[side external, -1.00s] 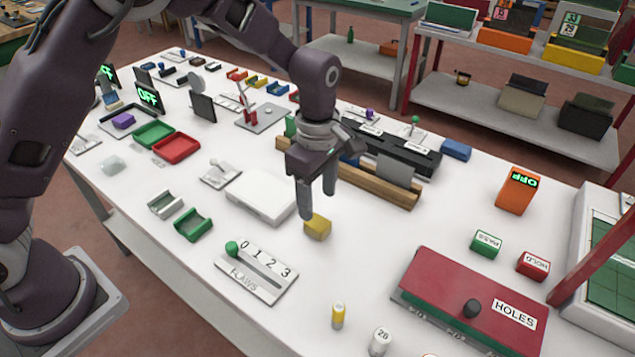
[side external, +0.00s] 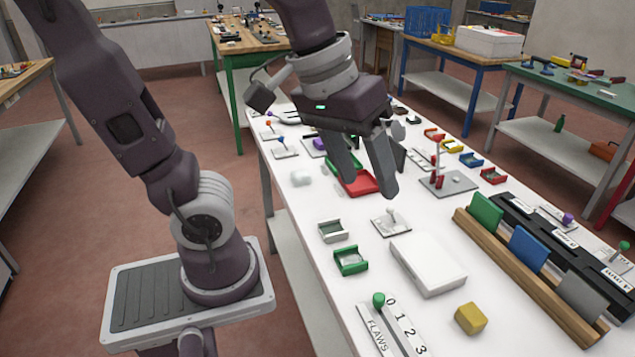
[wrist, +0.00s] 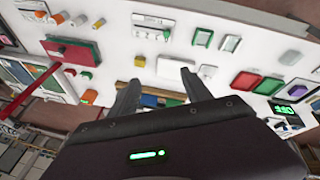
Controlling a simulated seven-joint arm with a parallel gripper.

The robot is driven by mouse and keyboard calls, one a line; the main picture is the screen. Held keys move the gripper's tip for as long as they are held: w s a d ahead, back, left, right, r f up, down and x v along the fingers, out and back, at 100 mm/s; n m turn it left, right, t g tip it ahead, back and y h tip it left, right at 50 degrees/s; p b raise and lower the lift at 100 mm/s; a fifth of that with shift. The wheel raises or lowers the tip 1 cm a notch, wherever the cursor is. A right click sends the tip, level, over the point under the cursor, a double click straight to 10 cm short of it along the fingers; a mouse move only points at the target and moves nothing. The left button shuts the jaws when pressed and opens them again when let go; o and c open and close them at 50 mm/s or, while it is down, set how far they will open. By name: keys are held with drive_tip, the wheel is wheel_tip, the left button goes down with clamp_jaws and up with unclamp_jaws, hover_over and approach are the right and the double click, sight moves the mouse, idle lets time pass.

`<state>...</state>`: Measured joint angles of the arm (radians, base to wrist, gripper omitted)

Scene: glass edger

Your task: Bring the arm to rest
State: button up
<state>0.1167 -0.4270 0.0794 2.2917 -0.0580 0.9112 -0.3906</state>
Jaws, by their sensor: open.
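My gripper (side external: 370,188) is open and empty, held in the air above the white bench (side external: 312,270). Its fingers point down and are apart. In the side view they overlap the red tray (side external: 358,184) and part of the green tray behind them; they appear well above these. In the wrist view my gripper (wrist: 160,76) shows both fingers apart with nothing gripped, the bench beyond them. The yellow block (side external: 470,318) lies on the bench, away from the fingers.
A white box (side external: 428,264), a small green cradle (side external: 350,260) and a grey cradle (side external: 333,231) lie on the bench. A wooden rack (side external: 525,276) holds upright green, blue and grey plates. The FLAWS slider (side external: 395,325) is at the front. The air around my gripper looks clear.

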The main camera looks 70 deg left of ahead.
drive_tip(key=s+a+f+m+t+y, duration=0.1)
drive_tip(key=s+a+m, duration=0.1)
drive_tip(key=s+m, duration=0.2)
drive_tip(key=shift+s+f+t, duration=0.3)
drive_tip(key=shift+s+f, duration=0.1)
drive_tip(key=shift+s, duration=0.75)
